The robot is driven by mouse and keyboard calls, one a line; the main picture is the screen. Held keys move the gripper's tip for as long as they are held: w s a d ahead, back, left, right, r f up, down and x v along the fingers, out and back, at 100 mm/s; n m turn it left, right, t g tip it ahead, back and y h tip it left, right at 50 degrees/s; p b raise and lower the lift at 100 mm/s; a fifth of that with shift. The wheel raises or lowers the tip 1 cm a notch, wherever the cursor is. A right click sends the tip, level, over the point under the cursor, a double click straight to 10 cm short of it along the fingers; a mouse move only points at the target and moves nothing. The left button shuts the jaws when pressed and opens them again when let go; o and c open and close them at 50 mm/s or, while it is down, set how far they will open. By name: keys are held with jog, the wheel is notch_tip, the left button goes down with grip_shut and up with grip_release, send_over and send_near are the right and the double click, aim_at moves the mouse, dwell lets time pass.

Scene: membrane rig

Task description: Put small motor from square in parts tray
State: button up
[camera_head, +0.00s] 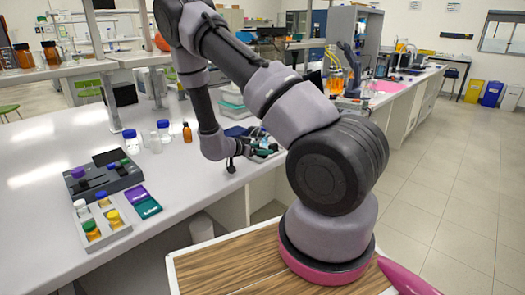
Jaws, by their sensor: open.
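My gripper (232,165) hangs over the front edge of the white bench, at the end of my bent arm. It is open, small and dark in this view, and I see nothing between its fingers. Just right of it, partly behind my arm, is a light tray (266,156) with small dark and teal items in it. A dark blue flat piece (236,131) lies behind the gripper. I cannot make out the small motor or tell which marking is the square; my arm hides part of this area.
A grey rack with vials (116,228), a dark device (104,178) and purple and green boxes (137,194) stand on the left of the bench. Bottles, including a brown one (187,133), stand further back. Bench surface (190,185) left of the gripper is clear.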

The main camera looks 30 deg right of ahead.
jog(key=v, duration=1)
jog(key=shift+s+a+r, duration=0.1)
jog(key=shift+a, duration=0.2)
jog(key=shift+r, duration=0.1)
jog(key=w+a+r+t+y, duration=0.2)
jog(key=w+a+r+y, duration=0.1)
jog(key=r+y, duration=0.15)
jog(key=w+a+r+t+y, duration=0.1)
jog(key=w+a+r+y, duration=0.1)
jog(key=w+r+y, duration=0.3)
jog(key=s+a+r+n+t+y, duration=0.1)
jog(key=s+a+r+n+y, duration=0.1)
jog(key=r, duration=0.5)
jog(key=s+a+r+n+t+y, duration=0.1)
jog(key=s+a+r, duration=0.1)
jog(key=r, duration=0.4)
jog(key=s+r+n+y, duration=0.4)
jog(key=s+r, duration=0.5)
jog(key=s+d+r+n+g+h, duration=0.1)
jog(key=s+d, duration=0.1)
jog(key=s, duration=0.7)
jog(key=s+d+r+n+g+h, duration=0.1)
jog(key=s+d, duration=0.1)
jog(key=s, duration=0.7)
jog(key=shift+s+r+n+g, duration=0.2)
jog(key=shift+n+g, duration=0.1)
jog(key=shift+n, duration=0.1)
jog(key=shift+w, duration=0.1)
